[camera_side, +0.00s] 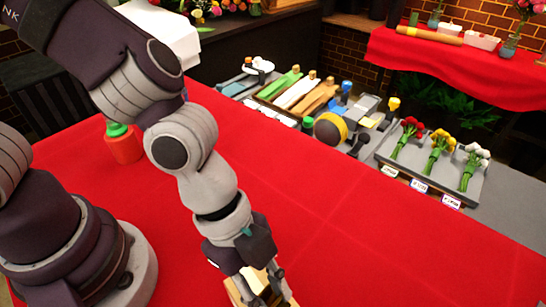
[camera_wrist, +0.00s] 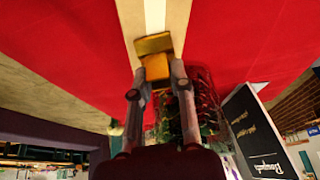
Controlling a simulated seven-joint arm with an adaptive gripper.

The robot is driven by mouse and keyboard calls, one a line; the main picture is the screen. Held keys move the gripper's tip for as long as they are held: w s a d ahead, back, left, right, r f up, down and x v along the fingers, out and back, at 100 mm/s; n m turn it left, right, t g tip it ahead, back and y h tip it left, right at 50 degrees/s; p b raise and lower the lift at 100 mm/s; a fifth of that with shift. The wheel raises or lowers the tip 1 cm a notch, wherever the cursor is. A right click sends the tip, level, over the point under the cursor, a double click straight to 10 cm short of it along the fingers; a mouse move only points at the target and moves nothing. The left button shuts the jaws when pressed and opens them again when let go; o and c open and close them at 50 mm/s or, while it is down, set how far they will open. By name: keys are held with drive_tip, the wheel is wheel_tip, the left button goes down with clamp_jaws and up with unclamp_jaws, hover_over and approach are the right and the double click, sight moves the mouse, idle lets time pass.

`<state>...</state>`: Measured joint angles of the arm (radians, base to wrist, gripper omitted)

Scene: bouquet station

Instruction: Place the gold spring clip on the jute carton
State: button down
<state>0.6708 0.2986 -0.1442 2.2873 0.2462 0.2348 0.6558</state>
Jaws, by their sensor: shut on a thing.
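The gold spring clip (camera_wrist: 154,58) is between the fingertips of my gripper (camera_wrist: 158,86) in the wrist view, and the fingers are shut on it. Beyond the clip, a tan strip with a white band (camera_wrist: 175,18), apparently the jute carton, runs to the top edge of the wrist view. The clip overlaps it in the picture; I cannot tell whether they touch. In the side view my gripper (camera_side: 262,290) is low at the bottom edge, with a tan surface (camera_side: 236,292) beside its fingers. The clip cannot be made out clearly there.
A red cloth (camera_side: 340,240) covers the table, with wide clear room to the right of my gripper. An orange bottle with a green cap (camera_side: 124,143) stands at left. A grey tray (camera_side: 432,185) with red, yellow and white flower bunches and several tools lie along the far side.

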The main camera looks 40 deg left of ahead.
drive_tip(key=shift+f, duration=0.1)
drive_tip(key=c, duration=1)
unclamp_jaws()
drive_tip(key=v, duration=1.2)
drive_tip(key=w+a+n+t+y, duration=0.1)
drive_tip(key=a+n+t+y, duration=0.1)
drive_tip(key=a+n, duration=0.6)
drive_tip(key=w+a+r+n+t+y, duration=0.1)
drive_tip(key=w+a+n+t+y, duration=0.1)
drive_tip(key=a+n, duration=0.7)
drive_tip(key=shift+w+a+n+t+y, duration=0.25)
drive_tip(key=shift+n+t+y, duration=0.2)
drive_tip(key=shift+t, duration=0.35)
drive_tip(key=shift+r, duration=0.1)
